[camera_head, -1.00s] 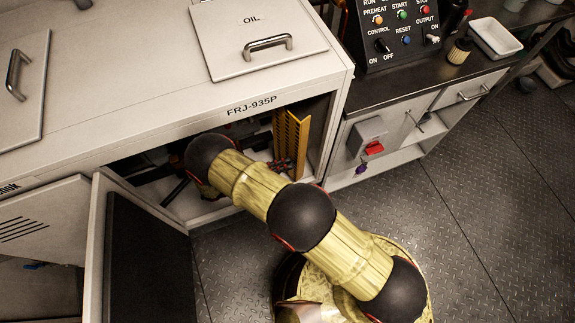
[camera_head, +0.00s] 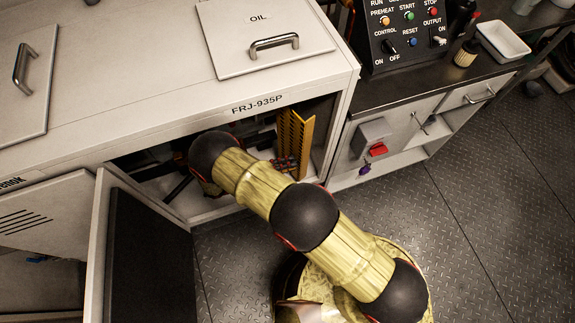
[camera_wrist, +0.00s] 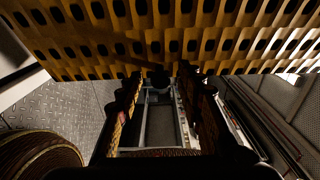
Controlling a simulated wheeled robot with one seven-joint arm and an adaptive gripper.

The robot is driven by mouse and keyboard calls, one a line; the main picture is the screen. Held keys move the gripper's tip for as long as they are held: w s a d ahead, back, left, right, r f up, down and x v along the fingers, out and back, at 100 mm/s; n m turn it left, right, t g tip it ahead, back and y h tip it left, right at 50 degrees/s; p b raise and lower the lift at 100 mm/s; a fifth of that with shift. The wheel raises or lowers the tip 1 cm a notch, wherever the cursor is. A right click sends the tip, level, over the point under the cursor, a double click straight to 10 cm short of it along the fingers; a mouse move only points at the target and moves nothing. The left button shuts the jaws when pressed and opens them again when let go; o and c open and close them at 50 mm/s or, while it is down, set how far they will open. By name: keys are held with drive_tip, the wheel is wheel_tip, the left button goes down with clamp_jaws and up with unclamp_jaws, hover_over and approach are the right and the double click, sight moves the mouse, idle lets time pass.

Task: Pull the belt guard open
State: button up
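The belt guard, a yellow perforated panel (camera_head: 296,143), stands upright inside the open cabinet bay in the head view. In the wrist view the yellow perforated panel (camera_wrist: 165,40) spans the top of the picture. My gripper (camera_wrist: 160,85) shows there as two dark fingers, apart, just below the panel's lower edge. A small dark piece (camera_wrist: 159,78) sits at that edge between the fingertips; I cannot tell whether they touch it. In the head view my arm reaches into the bay and hides the gripper.
The white cabinet (camera_head: 170,130) has its lower door (camera_head: 100,240) swung open left of my arm. A control panel (camera_head: 407,35) and a side cabinet with a red switch (camera_head: 377,149) stand at the right. The metal floor (camera_head: 480,210) is clear at the right.

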drive_tip(key=shift+a, duration=0.1)
drive_tip(key=v, duration=1.2)
drive_tip(key=c, duration=0.3)
